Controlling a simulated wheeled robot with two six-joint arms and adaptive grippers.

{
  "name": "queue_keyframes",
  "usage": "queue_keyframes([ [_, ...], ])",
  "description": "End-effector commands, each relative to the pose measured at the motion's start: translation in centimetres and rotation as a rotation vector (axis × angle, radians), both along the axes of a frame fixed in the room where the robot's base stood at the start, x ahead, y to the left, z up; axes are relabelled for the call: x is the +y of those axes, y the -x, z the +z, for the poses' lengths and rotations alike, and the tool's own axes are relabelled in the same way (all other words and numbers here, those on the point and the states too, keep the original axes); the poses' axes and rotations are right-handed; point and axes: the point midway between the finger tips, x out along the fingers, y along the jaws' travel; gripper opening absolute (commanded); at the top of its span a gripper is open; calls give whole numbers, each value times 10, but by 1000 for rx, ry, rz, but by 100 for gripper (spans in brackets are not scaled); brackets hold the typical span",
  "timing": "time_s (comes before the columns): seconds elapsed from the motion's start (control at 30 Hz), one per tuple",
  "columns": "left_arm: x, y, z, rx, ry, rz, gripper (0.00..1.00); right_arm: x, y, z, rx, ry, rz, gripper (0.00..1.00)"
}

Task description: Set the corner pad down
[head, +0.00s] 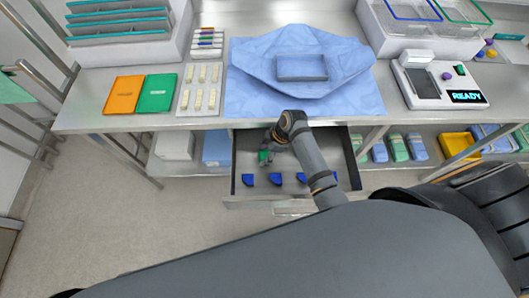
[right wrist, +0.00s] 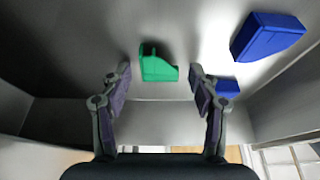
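A green corner pad (right wrist: 157,66) lies in the open metal drawer (head: 238,178). In the right wrist view it sits between and slightly beyond the fingertips of my right gripper (right wrist: 160,76), with a visible gap on each side. The fingers are open and hold nothing. In the head view my right gripper (head: 268,148) reaches down into the drawer, beside the green pad (head: 263,157), and partly covers it. Several blue corner pads (head: 275,179) lie in a row nearer the drawer front. Two of them show at right in the right wrist view (right wrist: 268,36). My left gripper is not in view.
Above the drawer, the steel table (head: 210,131) holds a blue cloth (head: 250,100) with a grey tray (head: 301,67). Orange (head: 125,94) and green (head: 157,93) folders lie left, a scale (head: 430,84) reading READY right.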

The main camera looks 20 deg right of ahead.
Motion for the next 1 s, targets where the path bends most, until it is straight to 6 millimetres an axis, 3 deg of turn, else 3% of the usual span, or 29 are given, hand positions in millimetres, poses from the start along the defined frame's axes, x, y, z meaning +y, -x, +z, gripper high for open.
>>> queue_keyframes([
  [0.27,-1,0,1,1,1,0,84,-2,0,6,-2,1,0,62],
  [0.7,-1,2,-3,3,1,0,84,-38,9,95,-3,4,0,62],
  [1.0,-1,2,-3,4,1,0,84,-44,12,114,0,0,0,62],
])
